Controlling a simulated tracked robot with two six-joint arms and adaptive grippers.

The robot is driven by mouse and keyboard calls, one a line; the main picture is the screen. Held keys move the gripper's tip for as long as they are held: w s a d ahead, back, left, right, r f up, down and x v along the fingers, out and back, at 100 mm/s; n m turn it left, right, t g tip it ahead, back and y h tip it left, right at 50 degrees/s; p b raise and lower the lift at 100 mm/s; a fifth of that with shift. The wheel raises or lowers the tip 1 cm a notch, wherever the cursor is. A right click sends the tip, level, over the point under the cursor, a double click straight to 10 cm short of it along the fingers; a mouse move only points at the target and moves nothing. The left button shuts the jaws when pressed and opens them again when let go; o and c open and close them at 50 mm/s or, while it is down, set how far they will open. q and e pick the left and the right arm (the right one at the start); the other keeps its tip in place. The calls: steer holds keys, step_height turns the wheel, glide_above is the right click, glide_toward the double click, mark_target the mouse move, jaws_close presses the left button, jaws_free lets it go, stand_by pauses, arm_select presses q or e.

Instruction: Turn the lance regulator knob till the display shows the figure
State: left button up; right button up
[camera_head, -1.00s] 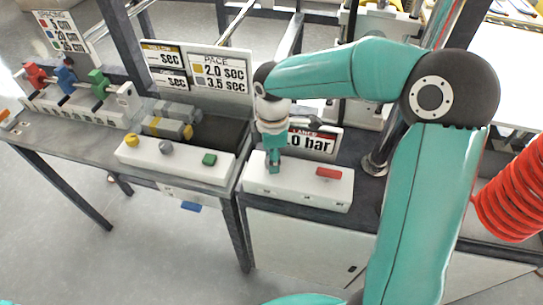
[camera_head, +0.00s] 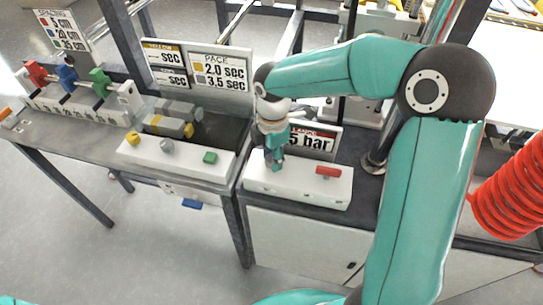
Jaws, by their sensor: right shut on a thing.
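The lance regulator is a white box (camera_head: 305,190) on the right bench, with a red block (camera_head: 328,171) on its top. My right gripper (camera_head: 275,163) points down at the left part of this box and is shut on the knob there, which is mostly hidden by the fingers. Behind the box stands the lance display (camera_head: 316,140). Its visible part reads "5 bar"; the leading figures are hidden behind my right gripper. My left gripper is not in view; only a bit of teal arm shows at the bottom left corner.
A white panel (camera_head: 180,163) with yellow and grey knobs and a green block stands on the left bench. Pace signs (camera_head: 220,75), a spacing sign (camera_head: 62,32) and red, blue and green clamps are behind it. A red coil (camera_head: 510,190) hangs at right.

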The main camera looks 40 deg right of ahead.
steer(key=o, duration=1.2)
steer(key=shift+c, duration=0.2)
step_height(320, 180, up, 12)
steer(key=shift+f, duration=0.1)
